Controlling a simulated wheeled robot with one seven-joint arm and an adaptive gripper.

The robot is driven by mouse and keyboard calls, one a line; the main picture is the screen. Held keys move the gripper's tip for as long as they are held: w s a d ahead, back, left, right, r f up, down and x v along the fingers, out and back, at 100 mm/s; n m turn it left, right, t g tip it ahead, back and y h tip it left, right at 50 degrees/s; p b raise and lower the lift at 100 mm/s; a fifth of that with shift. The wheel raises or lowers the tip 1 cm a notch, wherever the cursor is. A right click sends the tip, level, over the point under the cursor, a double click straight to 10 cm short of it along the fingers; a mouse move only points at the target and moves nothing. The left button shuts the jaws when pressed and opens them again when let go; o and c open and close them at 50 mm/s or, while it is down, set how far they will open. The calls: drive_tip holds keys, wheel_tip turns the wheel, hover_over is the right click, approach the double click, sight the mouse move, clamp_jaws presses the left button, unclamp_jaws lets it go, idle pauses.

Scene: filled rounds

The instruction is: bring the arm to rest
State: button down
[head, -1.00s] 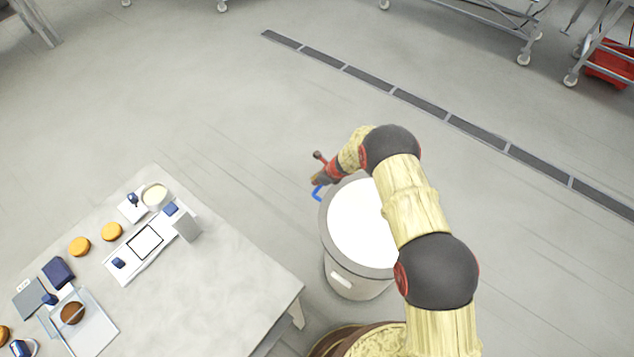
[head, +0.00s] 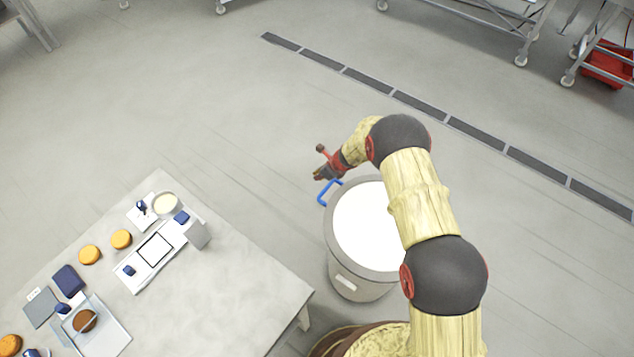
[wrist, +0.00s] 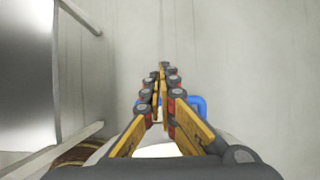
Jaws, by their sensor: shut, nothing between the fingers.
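My gripper (head: 322,171) is at the end of my bent arm, above the far-left rim of a large bin with a white top, in the head view. In the wrist view my gripper (wrist: 161,72) has its fingers together with nothing between them. A blue handle (head: 329,191) at the bin's rim lies just below my gripper, and it also shows behind the fingers in the wrist view (wrist: 199,104). Whether the fingers touch the handle is hard to tell, but they look apart from it.
The bin (head: 352,277) stands right of a grey table (head: 240,287). On the table are yellow-brown rounds (head: 121,239), a white bowl (head: 166,203), a scale-like white board (head: 155,249) and a clear tray (head: 110,335). Wheeled racks (head: 480,30) stand far back. Open floor lies beyond the bin.

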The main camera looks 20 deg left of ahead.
wheel_tip(320, 180, up, 7)
drive_tip(key=a+p, duration=0.1)
drive_tip(key=shift+w+a+r, duration=0.15)
drive_tip(key=shift+w+r, duration=0.05)
drive_tip(key=shift+w, duration=0.05)
drive_tip(key=s+d+r+n+g+h, duration=0.15)
drive_tip(key=s+d+n+g, duration=0.35)
drive_tip(key=s+n, duration=0.75)
drive_tip(key=s+d+r+n+t+h+b, duration=0.1)
drive_tip(key=s+d+r+n+t+b, duration=0.1)
drive_tip(key=s+d+r, duration=0.6)
drive_tip(key=s+d+r+n+t+h+b, duration=0.1)
drive_tip(key=s+d+r+n+t+b, duration=0.1)
drive_tip(key=s+d+r, duration=0.6)
drive_tip(key=s+d+r+n+t+h+b, duration=0.1)
drive_tip(key=s+d+r+n+t, duration=0.3)
drive_tip(key=d+r, duration=1.5)
drive_tip(key=s+r+n+b, duration=0.1)
drive_tip(key=s+r, duration=0.2)
drive_tip(key=s, duration=0.1)
drive_tip(key=shift+s+d+r+t+h, duration=0.15)
drive_tip(key=shift+d+r+t+h, duration=0.1)
drive_tip(key=shift+t+h, duration=0.1)
